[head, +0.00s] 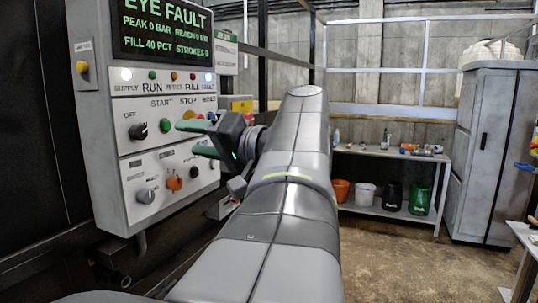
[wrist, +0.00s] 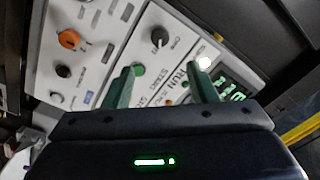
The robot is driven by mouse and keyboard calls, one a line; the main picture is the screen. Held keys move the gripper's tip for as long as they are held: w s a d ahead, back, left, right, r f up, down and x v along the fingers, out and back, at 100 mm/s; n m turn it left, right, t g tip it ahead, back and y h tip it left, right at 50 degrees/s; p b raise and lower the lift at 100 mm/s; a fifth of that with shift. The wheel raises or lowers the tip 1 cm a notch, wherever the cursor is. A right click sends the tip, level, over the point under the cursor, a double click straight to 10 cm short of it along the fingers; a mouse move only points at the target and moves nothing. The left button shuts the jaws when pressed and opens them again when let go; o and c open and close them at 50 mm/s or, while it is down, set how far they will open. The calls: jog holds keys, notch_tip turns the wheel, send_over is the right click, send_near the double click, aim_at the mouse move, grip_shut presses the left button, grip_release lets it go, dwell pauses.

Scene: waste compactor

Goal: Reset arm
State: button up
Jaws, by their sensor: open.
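My gripper (head: 200,138) has two green fingers and is in front of the control panel (head: 110,185) in the head view. It is open, with nothing between its fingers. In the wrist view my gripper (wrist: 162,80) points at the tilted panel (wrist: 105,50), fingers apart near the START label and the black OFF knob (wrist: 159,37). In the head view that knob (head: 138,131) is left of the fingers. An orange knob (head: 174,183) and a grey knob (head: 146,196) are lower on the panel. I cannot tell whether a finger touches the panel.
The panel's screen (head: 160,30) reads "EYE FAULT". A yellow button (head: 83,67) is on the panel's left side. At the back, a bench (head: 390,157) has several buckets below it. A grey cabinet (head: 488,150) stands at the right. The floor (head: 385,260) right of my arm is clear.

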aim_at(143, 133)
jog(key=shift+p+x, duration=1.25)
jog(key=shift+x, duration=5.55)
jog(key=shift+r, duration=0.1)
